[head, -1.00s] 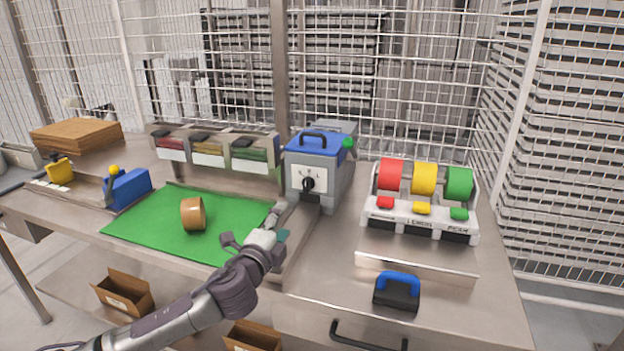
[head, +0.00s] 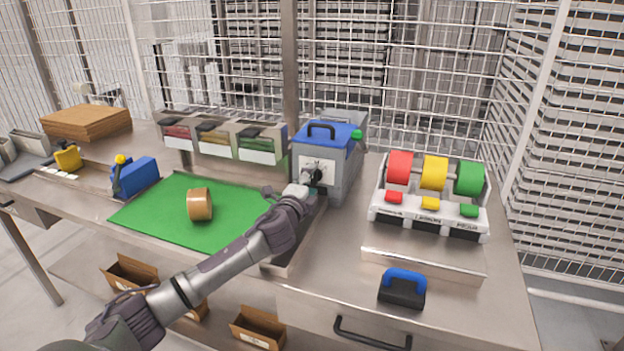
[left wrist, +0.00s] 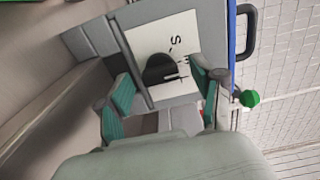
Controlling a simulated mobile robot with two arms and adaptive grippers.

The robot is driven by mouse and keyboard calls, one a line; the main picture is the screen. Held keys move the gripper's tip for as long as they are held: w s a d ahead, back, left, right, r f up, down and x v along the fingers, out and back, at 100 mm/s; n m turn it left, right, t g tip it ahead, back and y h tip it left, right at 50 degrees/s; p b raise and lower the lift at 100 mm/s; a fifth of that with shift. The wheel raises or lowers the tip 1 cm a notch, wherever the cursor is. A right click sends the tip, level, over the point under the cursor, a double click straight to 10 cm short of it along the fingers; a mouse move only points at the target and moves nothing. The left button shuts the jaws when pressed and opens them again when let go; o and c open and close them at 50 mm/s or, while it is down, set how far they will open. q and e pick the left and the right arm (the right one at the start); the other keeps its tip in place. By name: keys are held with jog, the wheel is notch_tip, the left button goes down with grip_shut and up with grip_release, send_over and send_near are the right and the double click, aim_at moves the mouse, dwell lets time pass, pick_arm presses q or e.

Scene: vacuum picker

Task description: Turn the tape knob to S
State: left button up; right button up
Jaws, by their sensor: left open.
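The tape machine (head: 343,166) is a grey box with a blue lid and handle, standing at the back middle of the bench. Its black knob (left wrist: 160,69) sits on a white dial plate (left wrist: 166,50); an S shows on the plate in the left wrist view, and the other letters are partly hidden. My left gripper (head: 312,180) is in front of the dial; it also shows in the left wrist view (left wrist: 163,88). Its teal-padded fingers are open, spread to either side of the knob's near end. Contact with the knob cannot be told. My right gripper is not in view.
A brown tape roll (head: 200,205) stands on the green mat (head: 160,215). A rack with red, yellow and green rolls (head: 433,172) stands right of the machine. A black and blue tool (head: 403,288) lies near the front edge. A green knob (left wrist: 249,98) sticks out beside the machine.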

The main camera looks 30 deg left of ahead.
pick_arm(q)
jog(key=shift+w+a, duration=0.1)
jog(key=shift+w, duration=0.45)
jog(key=c, duration=1.2)
jog(key=shift+o, duration=0.2)
jog(key=shift+f+n, duration=0.1)
jog(key=shift+n, duration=0.3)
jog(key=n, duration=0.8)
jog(key=shift+f+n+p, duration=0.1)
jog(key=shift+n+p, duration=0.2)
